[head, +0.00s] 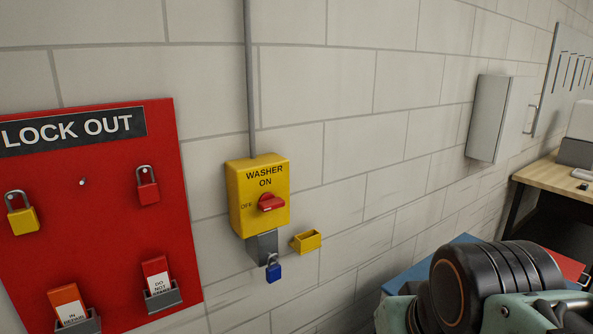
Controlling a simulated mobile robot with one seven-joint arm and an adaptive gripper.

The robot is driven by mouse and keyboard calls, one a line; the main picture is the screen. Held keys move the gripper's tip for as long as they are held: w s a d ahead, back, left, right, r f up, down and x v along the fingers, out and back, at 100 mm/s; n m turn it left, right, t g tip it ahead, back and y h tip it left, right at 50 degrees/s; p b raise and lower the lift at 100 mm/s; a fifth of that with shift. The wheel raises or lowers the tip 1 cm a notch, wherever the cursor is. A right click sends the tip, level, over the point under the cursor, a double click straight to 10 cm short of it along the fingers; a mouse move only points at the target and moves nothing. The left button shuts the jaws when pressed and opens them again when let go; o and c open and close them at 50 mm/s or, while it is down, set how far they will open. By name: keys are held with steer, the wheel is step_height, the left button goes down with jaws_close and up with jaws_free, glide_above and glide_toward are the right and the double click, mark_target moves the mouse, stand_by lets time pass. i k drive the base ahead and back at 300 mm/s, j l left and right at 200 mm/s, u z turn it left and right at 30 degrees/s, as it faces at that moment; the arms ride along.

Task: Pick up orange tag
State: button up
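An orange tag (65,297) with a white lower part reading "IN REPAIR" stands in a small grey holder (84,325) at the lower left of the red lock out board (95,220). The tag leans slightly and its lower end is hidden in the holder. A red tag (155,267) marked "DO NOT", its last line hard to read, stands in a similar holder to its right. Part of my arm shows at the bottom right, well away from the board. My gripper is not in view.
A yellow padlock (22,221) and a red padlock (148,192) hang on the board. To its right are a yellow washer switch box (239,203), a blue padlock (274,273) beneath it and a small yellow holder (307,242). A wooden-topped table (545,174) stands at far right.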

mark_target(67, 301)
steer(key=u, duration=1.85)
steer(key=i+j+z, duration=0.1)
steer(key=i, duration=0.25)
steer(key=j, duration=0.1)
